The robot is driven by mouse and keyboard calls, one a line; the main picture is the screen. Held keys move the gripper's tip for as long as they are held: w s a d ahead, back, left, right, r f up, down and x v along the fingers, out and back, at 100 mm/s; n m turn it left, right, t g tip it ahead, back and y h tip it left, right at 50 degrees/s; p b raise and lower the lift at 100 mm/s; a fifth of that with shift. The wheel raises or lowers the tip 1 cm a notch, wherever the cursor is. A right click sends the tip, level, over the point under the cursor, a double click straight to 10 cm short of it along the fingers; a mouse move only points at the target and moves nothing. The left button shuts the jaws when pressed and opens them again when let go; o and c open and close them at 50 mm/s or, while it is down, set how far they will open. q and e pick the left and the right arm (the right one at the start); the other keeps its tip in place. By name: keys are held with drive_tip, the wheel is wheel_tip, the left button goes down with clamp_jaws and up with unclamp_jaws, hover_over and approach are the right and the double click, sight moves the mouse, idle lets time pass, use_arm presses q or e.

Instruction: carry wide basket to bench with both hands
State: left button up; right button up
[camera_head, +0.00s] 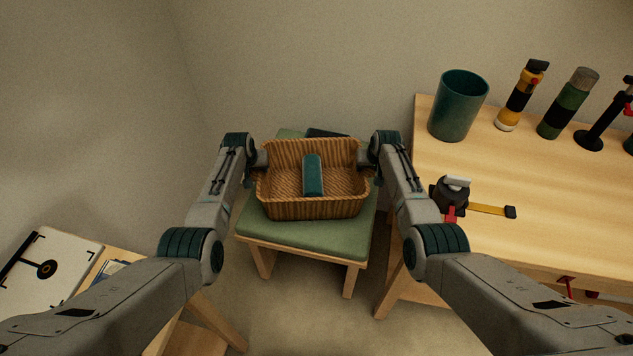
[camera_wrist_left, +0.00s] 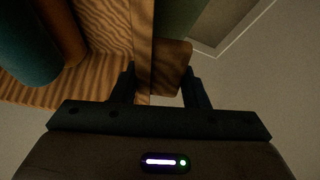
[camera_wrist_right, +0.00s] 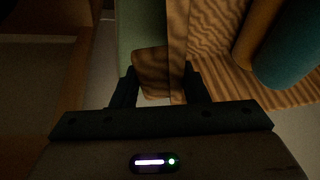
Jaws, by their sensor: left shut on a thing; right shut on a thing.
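The wide wicker basket (camera_head: 312,208) is in the middle of the head view, level, over the green-cushioned bench (camera_head: 300,237). I cannot tell whether its bottom touches the cushion. A teal rounded object (camera_head: 313,176) lies inside it. My left gripper (camera_head: 257,160) is shut on the basket's left side; in the left wrist view its fingers (camera_wrist_left: 160,88) straddle the wicker wall and a brown handle piece. My right gripper (camera_head: 369,158) is shut on the right side; the right wrist view shows its fingers (camera_wrist_right: 160,88) doing the same.
A dark item (camera_head: 326,133) lies at the bench's back. A wooden table (camera_head: 545,200) on the right holds a teal bin (camera_head: 458,105), several bottle-like items and a black-and-yellow tool (camera_head: 480,207). A low wooden table at lower left holds a white board (camera_head: 50,265).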

use_arm(q)
drive_tip(key=shift+a+f, duration=0.1)
drive_tip(key=shift+f, duration=0.15)
use_arm(e)
drive_tip(key=shift+d+f, duration=0.1)
drive_tip(key=shift+f, duration=0.1)
use_arm(q)
drive_tip(key=o, duration=0.9)
drive_tip(key=shift+f, duration=0.2)
use_arm(e)
drive_tip(key=o, duration=0.9)
drive_tip(key=shift+f, duration=0.25)
use_arm(q)
drive_tip(key=o, duration=0.4)
drive_tip(key=shift+r, duration=0.1)
use_arm(e)
drive_tip(key=o, duration=0.4)
drive_tip(key=shift+r, duration=0.1)
use_arm(q)
drive_tip(key=shift+o, duration=0.2)
use_arm(e)
drive_tip(key=shift+o, duration=0.2)
use_arm(q)
drive_tip(key=v, duration=1.1)
drive_tip(key=shift+s+r, duration=0.15)
drive_tip(key=shift+r, duration=0.25)
use_arm(e)
drive_tip(key=a+v, duration=0.1)
drive_tip(key=v, duration=1.1)
drive_tip(key=shift+d, duration=0.45)
